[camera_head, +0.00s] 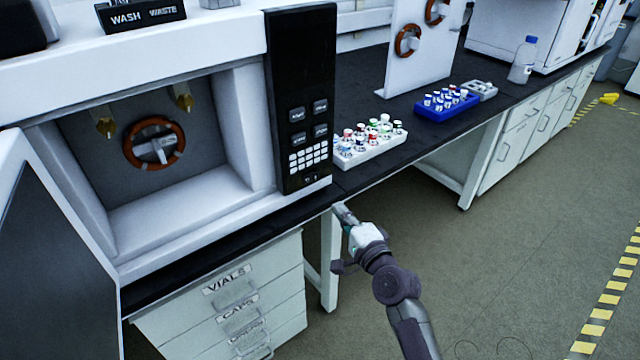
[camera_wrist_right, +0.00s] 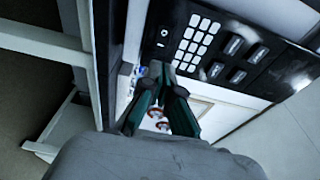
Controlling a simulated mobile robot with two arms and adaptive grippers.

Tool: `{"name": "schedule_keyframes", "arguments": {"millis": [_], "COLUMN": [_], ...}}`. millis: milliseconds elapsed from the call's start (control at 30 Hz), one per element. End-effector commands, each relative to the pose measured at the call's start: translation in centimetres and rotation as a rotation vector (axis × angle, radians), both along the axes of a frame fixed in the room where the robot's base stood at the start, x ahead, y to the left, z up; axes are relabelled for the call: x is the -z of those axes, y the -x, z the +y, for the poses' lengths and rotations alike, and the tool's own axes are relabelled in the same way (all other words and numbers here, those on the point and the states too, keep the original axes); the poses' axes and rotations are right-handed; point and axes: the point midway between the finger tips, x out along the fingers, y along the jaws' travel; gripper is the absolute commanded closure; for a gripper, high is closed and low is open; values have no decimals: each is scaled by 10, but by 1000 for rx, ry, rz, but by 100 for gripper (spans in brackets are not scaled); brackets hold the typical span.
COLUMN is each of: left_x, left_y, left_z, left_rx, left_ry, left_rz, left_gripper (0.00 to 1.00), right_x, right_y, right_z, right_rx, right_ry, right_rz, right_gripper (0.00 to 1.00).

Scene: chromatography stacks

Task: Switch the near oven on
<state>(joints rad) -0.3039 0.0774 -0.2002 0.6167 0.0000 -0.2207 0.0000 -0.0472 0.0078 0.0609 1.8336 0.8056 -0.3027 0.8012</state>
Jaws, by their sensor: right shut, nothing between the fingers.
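The near oven (camera_head: 235,145) is a white cabinet at the left of the head view, with its door (camera_head: 55,270) hanging open. Its black control panel (camera_head: 298,80) has several grey buttons and a white keypad, with a small rocker switch (camera_head: 311,178) near the bottom. In the right wrist view the panel lies sideways and the switch (camera_wrist_right: 163,38) shows beside the keypad. Whether the switch is on cannot be told. My right gripper (camera_head: 342,212) is shut and empty, in front of the bench edge and below the panel. Its fingers (camera_wrist_right: 162,95) point toward the panel, apparently apart from it. My left gripper is out of view.
A white vial rack (camera_head: 368,150) stands just right of the panel, with a blue rack (camera_head: 447,107) and bottle (camera_head: 523,60) farther along the dark bench (camera_head: 420,140). Drawers (camera_head: 230,310) are below the oven.

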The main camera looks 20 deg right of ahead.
Motion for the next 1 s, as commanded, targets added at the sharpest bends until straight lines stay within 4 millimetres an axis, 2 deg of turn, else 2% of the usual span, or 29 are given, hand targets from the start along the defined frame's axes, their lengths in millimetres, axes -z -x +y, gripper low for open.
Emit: {"name": "schedule_keyframes", "arguments": {"millis": [100,300,500,700,1000], "left_x": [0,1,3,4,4], "left_y": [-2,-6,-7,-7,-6], "left_z": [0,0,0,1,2], "left_rx": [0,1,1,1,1], "left_ry": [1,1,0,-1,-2], "left_rz": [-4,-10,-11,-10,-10], "left_gripper": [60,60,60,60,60], "right_x": [-1,0,1,0,0], "right_y": [-27,-69,-97,-107,-107], "right_z": [4,11,15,17,17], "right_rx": [0,-1,-1,0,0], "right_ry": [-1,1,1,2,2], "right_rz": [-2,-1,1,1,1], "right_gripper": [100,100,100,100,100]}}
